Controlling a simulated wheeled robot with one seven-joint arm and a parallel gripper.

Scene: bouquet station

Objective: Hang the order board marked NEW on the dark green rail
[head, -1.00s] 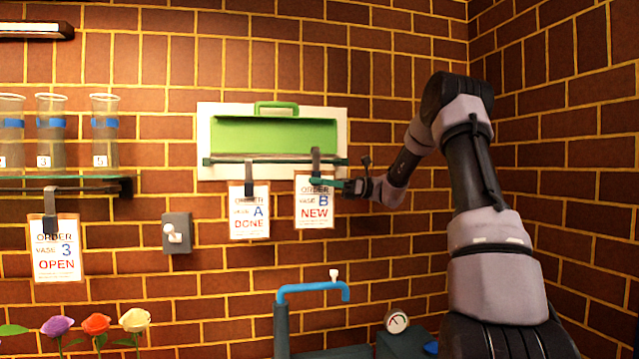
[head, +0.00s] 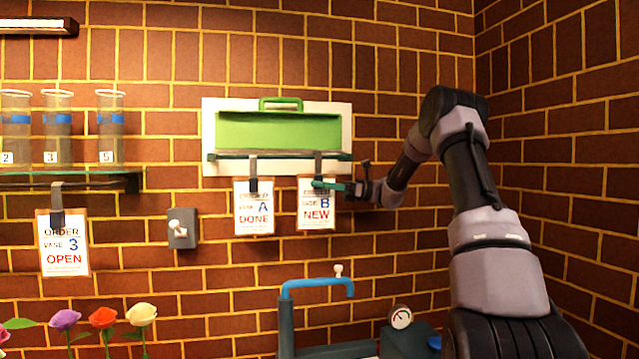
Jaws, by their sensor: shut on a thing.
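The order board marked NEW (head: 317,215), with a B on it, hangs upright with its dark hook (head: 318,162) at the dark green rail (head: 285,155). I cannot tell from here whether the hook bears on the rail. My gripper (head: 325,185) comes in from the right and is shut on this board's upper part, just below the rail, covering some of its print. The board marked DONE (head: 254,218), with an A, hangs from the same rail to the left, a small gap apart.
A green box (head: 278,133) with a handle sits against a white panel above the rail. A board marked OPEN (head: 63,258) hangs under the glass shelf (head: 75,180) at left, which holds vases. A switch (head: 181,228), roses (head: 103,317) and a blue tap (head: 315,284) are lower.

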